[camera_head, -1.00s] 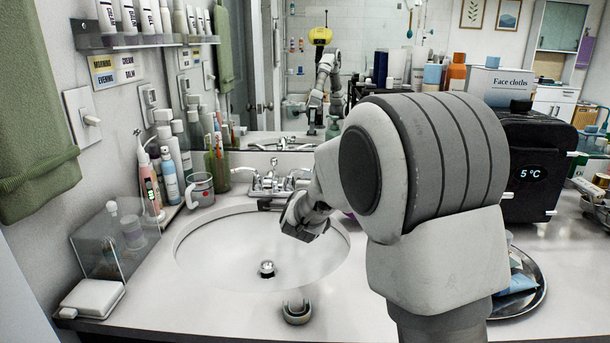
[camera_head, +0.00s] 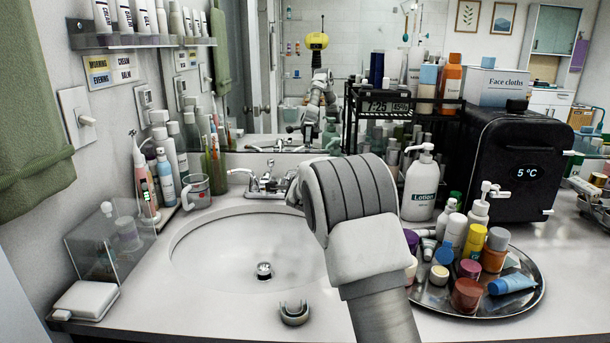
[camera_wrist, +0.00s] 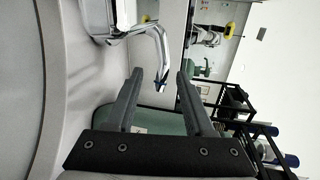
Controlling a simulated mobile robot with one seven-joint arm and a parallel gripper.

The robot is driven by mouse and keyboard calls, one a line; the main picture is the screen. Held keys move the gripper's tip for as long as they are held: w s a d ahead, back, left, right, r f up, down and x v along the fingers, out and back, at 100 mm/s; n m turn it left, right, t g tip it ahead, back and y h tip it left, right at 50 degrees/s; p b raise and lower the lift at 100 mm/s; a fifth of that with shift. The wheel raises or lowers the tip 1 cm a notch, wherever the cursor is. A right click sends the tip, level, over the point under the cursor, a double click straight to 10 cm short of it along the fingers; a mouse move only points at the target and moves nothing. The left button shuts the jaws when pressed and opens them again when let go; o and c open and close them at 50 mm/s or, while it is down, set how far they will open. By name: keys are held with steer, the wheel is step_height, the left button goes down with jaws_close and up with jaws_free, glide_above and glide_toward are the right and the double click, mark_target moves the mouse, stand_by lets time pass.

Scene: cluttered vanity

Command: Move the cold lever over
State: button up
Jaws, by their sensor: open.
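The chrome faucet (camera_head: 262,180) stands behind the basin, its left lever (camera_head: 240,173) visible; my arm hides its right side in the head view. In the wrist view, the faucet body (camera_wrist: 108,18) is at the upper left. A curved chrome lever with a blue-marked tip (camera_wrist: 161,66) reaches down from it, which fits the cold lever. My gripper (camera_wrist: 159,74) is open and empty. The lever's end shows in the gap between its two fingers, with no clear contact; the depth between them is hard to tell. The head view hides my gripper behind my arm.
The sink basin (camera_head: 182,262) lies left of my arm. A lotion bottle (camera_head: 420,185), a round metal tray (camera_head: 535,285) crowded with bottles and jars, and a black cooler box (camera_head: 515,150) stand to the right. A cup (camera_head: 196,190) and toiletries stand left of the faucet. A mirror is behind.

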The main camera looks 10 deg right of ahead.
steer(key=shift+x, duration=1.1)
jaws_close()
stand_by(0.8)
